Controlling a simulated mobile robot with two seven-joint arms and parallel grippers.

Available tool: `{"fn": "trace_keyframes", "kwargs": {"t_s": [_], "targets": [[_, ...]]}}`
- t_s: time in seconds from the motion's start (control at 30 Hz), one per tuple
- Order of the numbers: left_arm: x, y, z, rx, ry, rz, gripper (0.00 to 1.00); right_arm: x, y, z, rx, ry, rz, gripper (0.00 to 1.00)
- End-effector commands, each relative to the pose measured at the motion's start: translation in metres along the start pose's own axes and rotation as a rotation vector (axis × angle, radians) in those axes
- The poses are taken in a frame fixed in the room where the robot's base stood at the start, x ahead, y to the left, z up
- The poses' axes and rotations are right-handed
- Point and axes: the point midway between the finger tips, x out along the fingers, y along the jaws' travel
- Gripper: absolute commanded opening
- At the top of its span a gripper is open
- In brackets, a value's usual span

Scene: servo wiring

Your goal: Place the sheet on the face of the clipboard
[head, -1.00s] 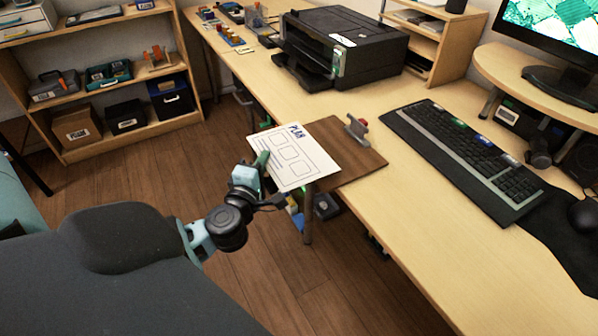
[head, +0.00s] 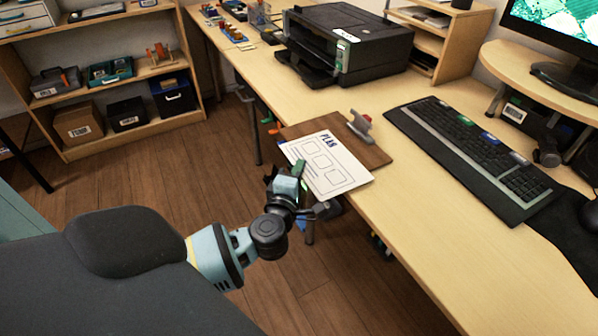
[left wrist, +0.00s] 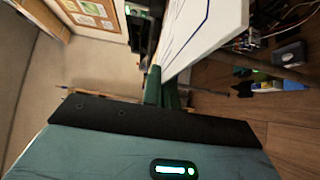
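The white sheet (head: 326,163), printed with "PLAN" and box outlines, is over the brown clipboard (head: 372,152), covering much of its face. Whether it touches the board cannot be told. The clipboard lies at the desk's left edge, its metal clip (head: 360,126) with a red part uncovered beyond the sheet. My left gripper (head: 299,172) is shut on the sheet's near left edge, beside the desk edge. In the left wrist view the sheet (left wrist: 207,32) rises from between the green fingers (left wrist: 162,88). My right gripper is not in view.
A black keyboard (head: 470,158) lies right of the clipboard, and a black printer (head: 345,45) stands behind it. The wooden desk (head: 440,240) is bare in front. A wooden shelf (head: 150,75) with boxes stands at the back left.

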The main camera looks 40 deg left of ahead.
Motion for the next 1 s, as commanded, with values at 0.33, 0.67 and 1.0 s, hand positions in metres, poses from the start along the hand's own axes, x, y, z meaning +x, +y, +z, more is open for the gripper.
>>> {"fn": "trace_keyframes", "kwargs": {"t_s": [0.33,0.67,1.0], "targets": [[0.000,-0.002,0.000,0.000,0.001,0.002,0.00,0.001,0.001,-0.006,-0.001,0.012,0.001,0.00],[0.000,-0.001,0.000,0.000,0.000,0.002,0.23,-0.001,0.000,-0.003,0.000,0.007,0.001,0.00],[-0.017,0.000,0.001,-0.001,-0.002,0.000,0.23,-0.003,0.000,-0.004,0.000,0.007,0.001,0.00]]}}
